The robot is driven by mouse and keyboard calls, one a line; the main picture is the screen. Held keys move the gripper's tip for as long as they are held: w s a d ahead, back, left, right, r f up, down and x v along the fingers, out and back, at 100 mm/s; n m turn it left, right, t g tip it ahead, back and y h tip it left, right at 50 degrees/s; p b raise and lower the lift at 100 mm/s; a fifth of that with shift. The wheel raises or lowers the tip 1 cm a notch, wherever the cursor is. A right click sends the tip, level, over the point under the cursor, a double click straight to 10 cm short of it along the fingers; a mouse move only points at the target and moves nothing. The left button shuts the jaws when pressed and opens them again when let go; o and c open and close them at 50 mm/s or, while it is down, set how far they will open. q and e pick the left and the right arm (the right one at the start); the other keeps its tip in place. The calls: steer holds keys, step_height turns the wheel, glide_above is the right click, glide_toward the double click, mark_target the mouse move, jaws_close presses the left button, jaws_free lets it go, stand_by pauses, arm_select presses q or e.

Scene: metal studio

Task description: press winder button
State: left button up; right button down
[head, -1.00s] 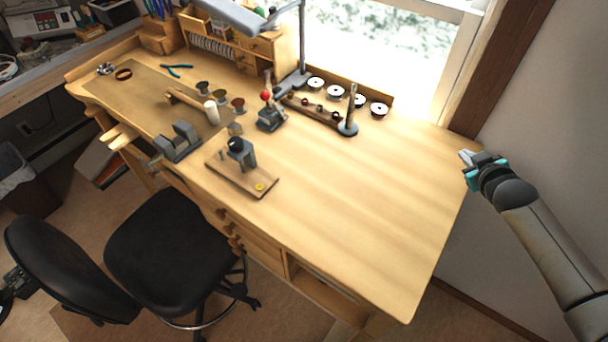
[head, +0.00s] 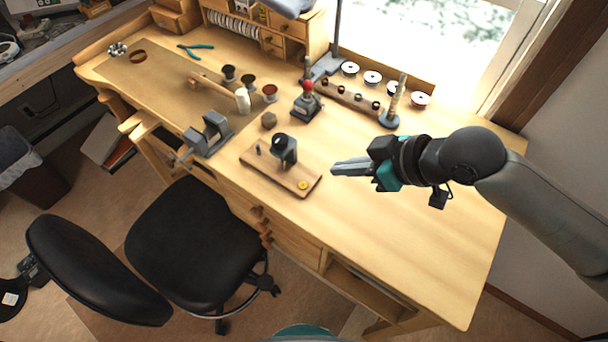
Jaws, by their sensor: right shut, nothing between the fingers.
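The winder (head: 284,150) is a dark grey device on a wooden base board (head: 268,172) on the workbench. A small yellow button (head: 303,185) sits on the board's near right corner. My right gripper (head: 335,168) is shut and empty, above the bench just to the right of the board. Its fingertips point left, apart from the button. My left gripper does not show.
A grey vise (head: 208,134) is at the bench's front edge, left of the board. A red-knobbed tool (head: 307,102), a spindle stand (head: 391,114) and several spools stand behind. A black chair (head: 195,240) is in front. The bench's right part is clear.

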stand_by(0.3)
glide_above(300, 183)
steer(key=s+d, duration=0.2)
steer(key=f, duration=0.7)
steer(key=shift+w+d+b, duration=0.1)
steer(key=shift+w+b, duration=0.15)
steer(key=shift+b, duration=0.05)
step_height(300, 183, down, 3)
steer(key=shift+f, duration=0.55)
